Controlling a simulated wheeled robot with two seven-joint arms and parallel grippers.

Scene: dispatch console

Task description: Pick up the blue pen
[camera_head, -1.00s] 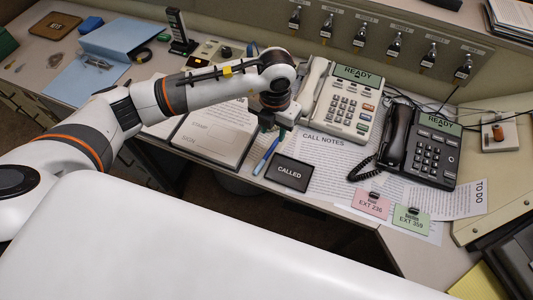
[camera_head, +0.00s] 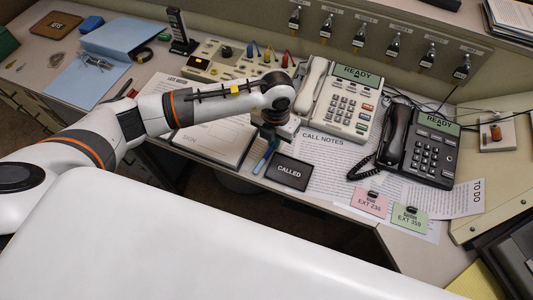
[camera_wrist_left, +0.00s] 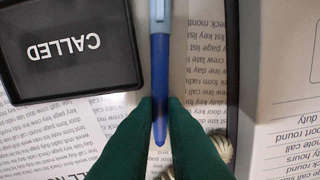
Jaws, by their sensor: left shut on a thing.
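The blue pen (camera_head: 262,162) lies between the log pad and the black CALLED sign (camera_head: 287,172), near the desk's front edge. In the left wrist view the pen (camera_wrist_left: 160,62) runs top to bottom, with a lighter blue upper part. My left gripper (camera_head: 269,142) is down at the pen's far end. Its two dark green fingers (camera_wrist_left: 160,106) are closed on the pen from both sides, and its tip shows between them. I cannot tell whether the pen is clear of the desk. My right gripper is not in view.
The CALLED sign also shows close beside the pen in the left wrist view (camera_wrist_left: 70,45). The CALL NOTES sheet (camera_head: 325,148), a beige phone (camera_head: 345,105) and a black phone (camera_head: 422,150) are to the right. The log pad (camera_head: 215,142) is to the left.

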